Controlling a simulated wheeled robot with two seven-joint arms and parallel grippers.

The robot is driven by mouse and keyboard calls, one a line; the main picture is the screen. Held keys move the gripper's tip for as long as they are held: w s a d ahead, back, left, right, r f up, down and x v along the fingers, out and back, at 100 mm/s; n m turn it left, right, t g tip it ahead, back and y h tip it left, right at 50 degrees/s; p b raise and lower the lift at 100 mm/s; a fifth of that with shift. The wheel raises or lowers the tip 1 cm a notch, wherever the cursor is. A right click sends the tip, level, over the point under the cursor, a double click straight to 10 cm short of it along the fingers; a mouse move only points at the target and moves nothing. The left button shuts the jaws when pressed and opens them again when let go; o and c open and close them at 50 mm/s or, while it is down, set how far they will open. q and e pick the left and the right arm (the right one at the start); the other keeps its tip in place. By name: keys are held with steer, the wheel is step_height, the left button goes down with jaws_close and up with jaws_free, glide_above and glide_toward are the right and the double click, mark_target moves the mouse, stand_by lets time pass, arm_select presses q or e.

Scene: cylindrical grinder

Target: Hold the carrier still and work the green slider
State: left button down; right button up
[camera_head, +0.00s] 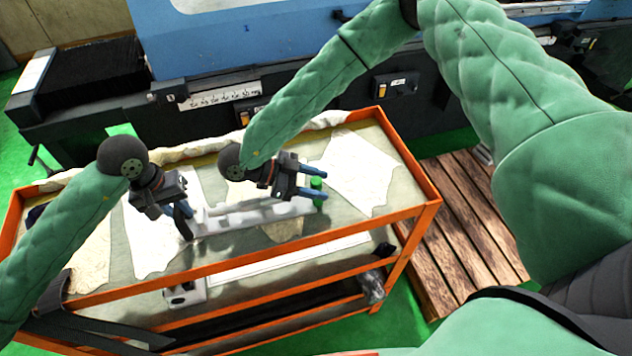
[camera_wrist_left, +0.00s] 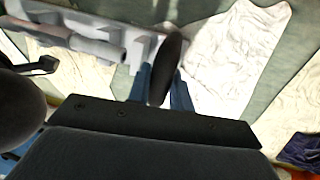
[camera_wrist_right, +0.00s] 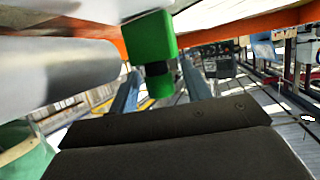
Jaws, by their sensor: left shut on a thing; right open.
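The carrier (camera_head: 255,216) is a pale grey-white piece with a rod, lying on the cart top; its end also shows in the left wrist view (camera_wrist_left: 85,40). My left gripper (camera_head: 182,220) is at its left end, shut on a black disc-shaped part (camera_wrist_left: 170,62) there. The green slider (camera_head: 316,184) is at the carrier's right end. My right gripper (camera_head: 322,183) is open, with its blue fingers on either side of the slider. In the right wrist view the green slider (camera_wrist_right: 150,38) sits between and beyond the fingers; contact cannot be told.
The orange-framed cart (camera_head: 420,212) has several crumpled pale cloths (camera_head: 360,170) on top and a raised rim. The blue and black grinder (camera_head: 250,45) stands behind it. A wooden slatted platform (camera_head: 465,225) lies on the floor at right.

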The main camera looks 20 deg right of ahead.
jaws_close()
steer(key=shift+w+a, duration=0.2)
steer(key=shift+a, duration=2.85)
jaws_free()
step_height(320, 180, up, 10)
arm_select(q)
steer(key=c, duration=1.2)
jaws_free()
steer(key=shift+o, duration=0.2)
